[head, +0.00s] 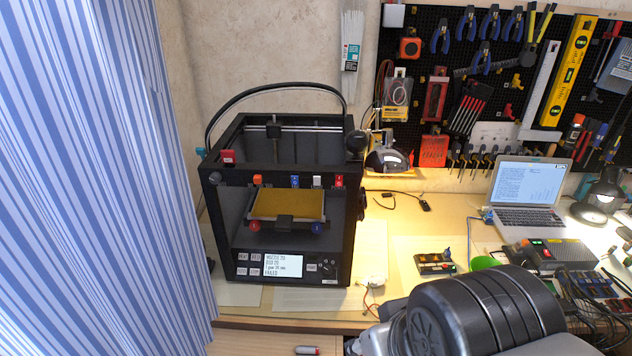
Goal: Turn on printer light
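The black box-framed 3D printer (345,245) stands on the desk left of centre. Its gold bed (287,203) shows through the open front. Below it, the front panel has a lit white screen (284,265) with small text, several pale buttons (249,257) on the left and more controls on the right. A red part (228,158) sits at the upper left front of the frame, and small coloured parts line the bar above the bed. I cannot tell which control is the light's, and no lit lamp shows inside. My gripper is not visible; only part of my arm shows at lower right.
A striped curtain (95,170) hangs close to the printer's left side. A laptop (528,192), lit lamp (603,195) and electronics fill the desk's right. A small board (435,263) and wires lie right of the printer. Tools hang on the black pegboard (425,75).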

